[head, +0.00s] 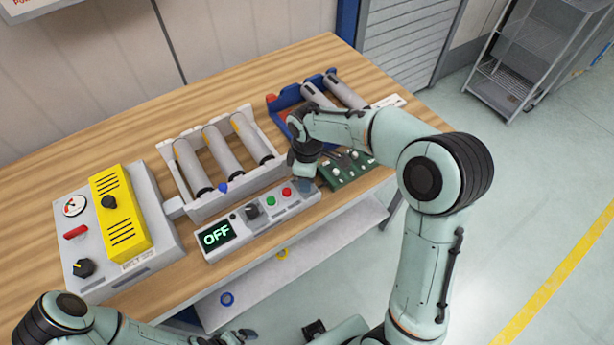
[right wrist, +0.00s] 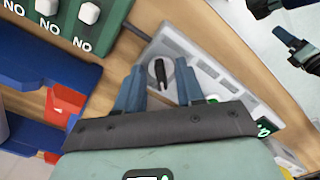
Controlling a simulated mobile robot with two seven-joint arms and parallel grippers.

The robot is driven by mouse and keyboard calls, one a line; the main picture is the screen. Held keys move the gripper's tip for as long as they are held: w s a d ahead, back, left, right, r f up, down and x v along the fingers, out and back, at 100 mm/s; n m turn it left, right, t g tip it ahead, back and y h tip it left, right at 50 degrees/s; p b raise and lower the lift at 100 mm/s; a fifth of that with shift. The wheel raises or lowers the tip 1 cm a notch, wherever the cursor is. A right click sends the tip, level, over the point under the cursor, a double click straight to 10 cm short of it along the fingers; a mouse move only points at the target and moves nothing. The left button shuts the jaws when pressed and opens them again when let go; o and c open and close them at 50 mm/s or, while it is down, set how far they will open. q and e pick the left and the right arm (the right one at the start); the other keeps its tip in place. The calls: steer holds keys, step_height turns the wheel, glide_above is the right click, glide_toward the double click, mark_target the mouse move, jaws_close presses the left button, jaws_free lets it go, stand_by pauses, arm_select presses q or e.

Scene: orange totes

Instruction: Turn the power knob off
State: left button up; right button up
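The grey control box with a lit OFF display (head: 216,235) lies near the table's front edge. It has a dark knob (head: 252,211), a green button (head: 271,201) and a red button (head: 287,192). My right gripper (head: 305,184) is over the box's right end and hides part of it. In the right wrist view my right gripper (right wrist: 157,88) is open, its two blue fingers apart. A black knob (right wrist: 160,72) on a pale round plate shows between them; I cannot tell whether they touch it. My left gripper (head: 238,336) is low at the bottom edge, its opening unclear.
A grey box with a yellow panel (head: 120,222), gauge and knobs stands left. A white rack (head: 262,180) of grey cylinders is behind the control box. A blue tray (head: 275,113) and green board (head: 350,180) are at right. Bare wood (head: 60,180) lies back left.

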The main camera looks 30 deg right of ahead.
steer(key=shift+r, duration=0.1)
arm_select(q)
steer(key=shift+w+r+p, duration=0.8)
steer(key=shift+w+r, duration=0.05)
steer(key=shift+r, duration=0.25)
arm_select(e)
step_height(320, 180, up, 13)
arm_select(q)
steer(key=shift+s, duration=0.1)
